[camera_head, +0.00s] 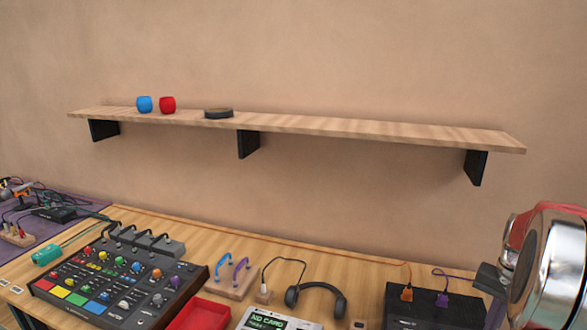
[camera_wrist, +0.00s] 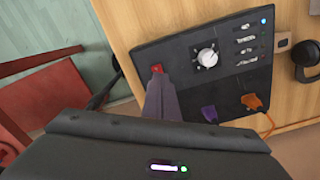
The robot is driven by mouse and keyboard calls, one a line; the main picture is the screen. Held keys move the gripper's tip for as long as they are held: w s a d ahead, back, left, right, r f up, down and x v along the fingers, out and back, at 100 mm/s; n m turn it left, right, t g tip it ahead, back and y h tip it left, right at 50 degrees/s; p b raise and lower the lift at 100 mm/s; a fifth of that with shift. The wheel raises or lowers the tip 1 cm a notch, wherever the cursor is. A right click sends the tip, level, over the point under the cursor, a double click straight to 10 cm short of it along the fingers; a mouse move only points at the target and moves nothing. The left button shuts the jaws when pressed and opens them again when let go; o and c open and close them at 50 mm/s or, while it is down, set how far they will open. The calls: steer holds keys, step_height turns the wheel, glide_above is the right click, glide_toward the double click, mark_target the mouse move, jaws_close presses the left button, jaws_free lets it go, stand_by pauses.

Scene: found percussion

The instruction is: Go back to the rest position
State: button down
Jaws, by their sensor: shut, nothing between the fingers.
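My gripper (camera_wrist: 158,82) is shut and empty in the wrist view. Its narrow dark fingers overlap the left part of a black box (camera_wrist: 185,52), and their tips appear right by a red button (camera_wrist: 157,69); I cannot tell whether they touch it. The box also carries a white knob (camera_wrist: 207,57), a purple plug (camera_wrist: 209,114) and an orange plug (camera_wrist: 252,102). In the head view the black box (camera_head: 430,312) is at the lower right, and part of my arm fills the right edge.
A wooden shelf (camera_head: 370,130) on the wall holds a blue cup (camera_head: 144,104), a red cup (camera_head: 167,105) and a dark disc (camera_head: 218,113). The bench carries a mixer (camera_head: 115,280), a red tray (camera_head: 203,315) and headphones (camera_head: 318,298). A red chair (camera_wrist: 40,65) shows at wrist-view left.

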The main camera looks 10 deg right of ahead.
steer(key=s+a+r+n+t, duration=0.2)
steer(key=a+r+n, duration=0.1)
steer(key=a, duration=1)
steer(key=s+a+r+n+t, duration=0.2)
steer(key=a+r+n, duration=0.2)
steer(key=a, duration=1)
steer(key=s+a+r+n+t, duration=0.1)
steer(key=a+r+n, duration=0.3)
steer(key=a, duration=1)
steer(key=shift+s+n+t, duration=0.3)
steer(key=shift+s+t, duration=0.1)
steer(key=shift+s, duration=0.2)
steer(key=shift+s+a, duration=0.1)
